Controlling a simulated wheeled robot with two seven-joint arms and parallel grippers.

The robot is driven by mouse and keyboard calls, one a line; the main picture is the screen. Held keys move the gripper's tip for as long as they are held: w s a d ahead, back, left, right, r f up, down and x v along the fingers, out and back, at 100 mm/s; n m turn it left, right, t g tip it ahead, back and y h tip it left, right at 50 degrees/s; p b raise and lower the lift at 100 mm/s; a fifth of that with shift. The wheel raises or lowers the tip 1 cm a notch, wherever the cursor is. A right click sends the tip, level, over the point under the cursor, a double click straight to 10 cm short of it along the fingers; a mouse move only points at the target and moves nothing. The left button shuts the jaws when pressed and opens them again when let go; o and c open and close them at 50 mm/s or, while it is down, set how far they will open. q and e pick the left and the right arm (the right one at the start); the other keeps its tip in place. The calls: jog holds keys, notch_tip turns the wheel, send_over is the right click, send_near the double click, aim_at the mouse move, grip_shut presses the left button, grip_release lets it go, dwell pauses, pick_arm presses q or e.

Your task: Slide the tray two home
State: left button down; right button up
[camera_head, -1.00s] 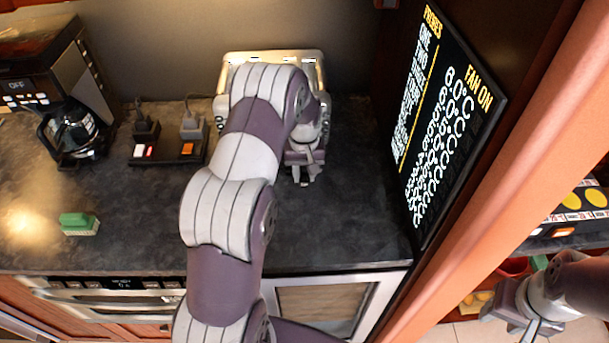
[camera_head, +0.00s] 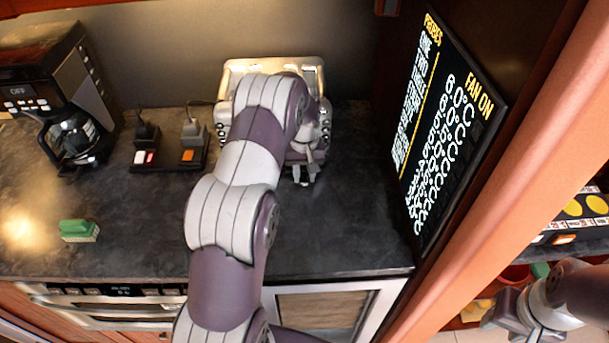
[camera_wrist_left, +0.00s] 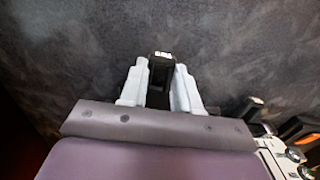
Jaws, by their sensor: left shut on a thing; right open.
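My left gripper (camera_head: 303,176) is low over the dark counter, in front of the silver appliance at the back wall. In the left wrist view its two pale fingers (camera_wrist_left: 160,88) are shut on a small dark block (camera_wrist_left: 159,74) with a white label on its end. I cannot tell whether this block is part of tray two; no tray can be made out clearly. My left arm hides much of the appliance front. My right gripper (camera_head: 517,322) is open and empty at the lower right, partly cut off by the frame.
The silver appliance (camera_head: 310,66) has knobs on its sides. A switch box (camera_head: 165,158), coffee maker (camera_head: 72,135) and green-topped block (camera_head: 79,230) stand to the left. A black display panel (camera_head: 445,120) and an orange post (camera_head: 490,170) bound the right. The counter's front left is mostly clear.

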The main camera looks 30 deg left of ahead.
pick_arm(q)
jog(key=shift+w+a, duration=0.2)
jog(key=shift+w, duration=0.1)
jog(key=c, duration=0.7)
grip_release()
jog(key=shift+c, duration=0.2)
jog(key=shift+d, duration=0.1)
jog(key=shift+s+d+r+p, duration=0.2)
jog(key=shift+s+d+p, duration=0.05)
jog(key=shift+d+p, duration=0.05)
jog(key=shift+s+d+r, duration=0.15)
jog(key=shift+s+d, duration=0.3)
jog(key=shift+d, duration=0.1)
jog(key=shift+s+d+r+p, duration=0.15)
jog(key=shift+s+p, duration=0.05)
jog(key=shift+p, duration=0.25)
jog(key=s+d+p, duration=0.1)
jog(key=s+r, duration=0.1)
jog(key=s, duration=0.1)
jog(key=s+d+p, duration=0.1)
jog(key=shift+s+d+r+p, duration=0.3)
jog(key=shift+d, duration=0.05)
jog(key=shift+s+d, duration=0.25)
jog(key=shift+s, duration=0.2)
